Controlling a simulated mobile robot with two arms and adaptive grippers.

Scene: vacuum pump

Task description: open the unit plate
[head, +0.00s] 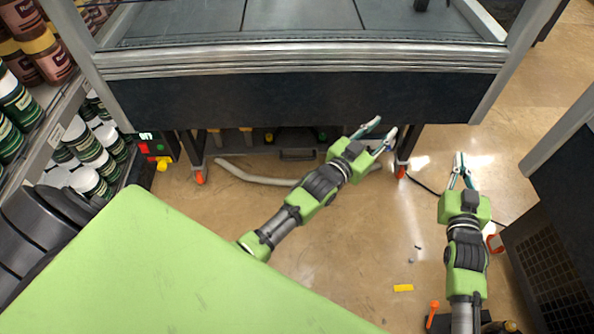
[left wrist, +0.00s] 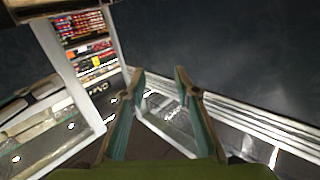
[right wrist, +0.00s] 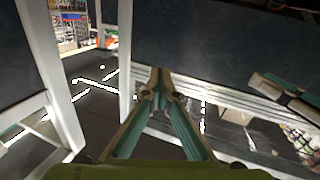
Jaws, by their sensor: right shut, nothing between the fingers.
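A long dark plate (head: 290,98) spans the front of the metal-framed unit, below its ribbed silver rail; I cannot tell for sure that it is the unit plate. A dark flat surface also fills the upper part of the left wrist view (left wrist: 230,45) and the right wrist view (right wrist: 190,38). My left gripper (head: 385,128) is open and empty, near the lower edge of the plate, right of its middle. My right gripper (head: 460,157) is shut and empty, lower and to the right, apart from the plate. No handle shows on the plate.
A shelf with bottles (head: 45,130) stands at the left. A green surface (head: 180,270) covers the lower left. Another dark unit (head: 560,200) stands at the right. Open floor lies between my arms.

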